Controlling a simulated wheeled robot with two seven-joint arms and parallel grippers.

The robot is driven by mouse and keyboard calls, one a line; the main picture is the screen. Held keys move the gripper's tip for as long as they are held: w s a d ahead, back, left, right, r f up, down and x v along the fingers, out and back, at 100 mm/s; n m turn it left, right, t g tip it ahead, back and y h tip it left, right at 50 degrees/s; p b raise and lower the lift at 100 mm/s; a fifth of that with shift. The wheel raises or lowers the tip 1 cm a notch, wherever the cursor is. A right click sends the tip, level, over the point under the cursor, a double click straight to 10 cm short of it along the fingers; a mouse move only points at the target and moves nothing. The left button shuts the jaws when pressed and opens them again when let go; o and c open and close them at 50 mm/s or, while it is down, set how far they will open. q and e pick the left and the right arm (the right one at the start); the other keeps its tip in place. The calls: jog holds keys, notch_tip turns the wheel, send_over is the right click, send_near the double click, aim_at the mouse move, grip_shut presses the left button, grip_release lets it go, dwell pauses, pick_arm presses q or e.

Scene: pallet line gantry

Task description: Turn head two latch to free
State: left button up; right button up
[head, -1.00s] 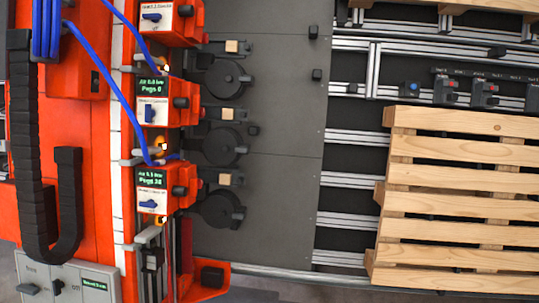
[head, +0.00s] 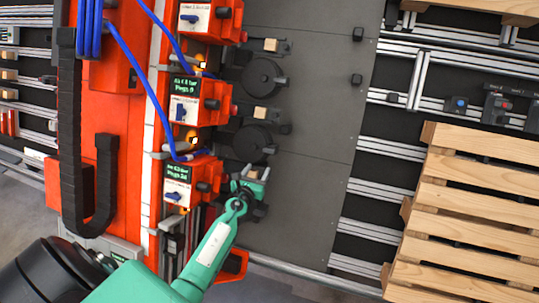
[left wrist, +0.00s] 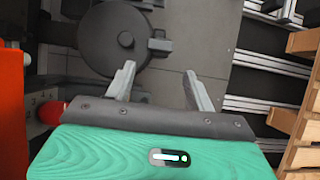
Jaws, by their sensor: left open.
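Three orange heads stand in a column in the head view: the top head (head: 226,20), the middle head (head: 212,85) and the bottom head (head: 203,170). Each has a white panel with a small blue latch: top latch (head: 189,19), middle latch (head: 180,110), bottom latch (head: 176,197). I cannot tell which head is number two. My right gripper is not in view.
Blue hoses (head: 128,75) run down to the heads, and a black cable chain (head: 68,140) hangs at left. A dark plate (head: 310,130) lies right of the heads, mostly clear. A wooden pallet (head: 470,215) is at far right.

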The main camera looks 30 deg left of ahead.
aim_at(268, 152)
pick_arm(q)
jog(key=b+x, duration=0.3)
jog(key=x, duration=0.6)
jog(key=shift+w+f, duration=0.15)
jog(key=shift+w, duration=0.1)
jog(key=shift+w+a, duration=0.15)
jog(key=shift+w, duration=0.45)
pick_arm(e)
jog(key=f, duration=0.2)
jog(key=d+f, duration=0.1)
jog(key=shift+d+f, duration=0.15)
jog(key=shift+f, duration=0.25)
pick_arm(q)
jog(key=c, duration=0.7)
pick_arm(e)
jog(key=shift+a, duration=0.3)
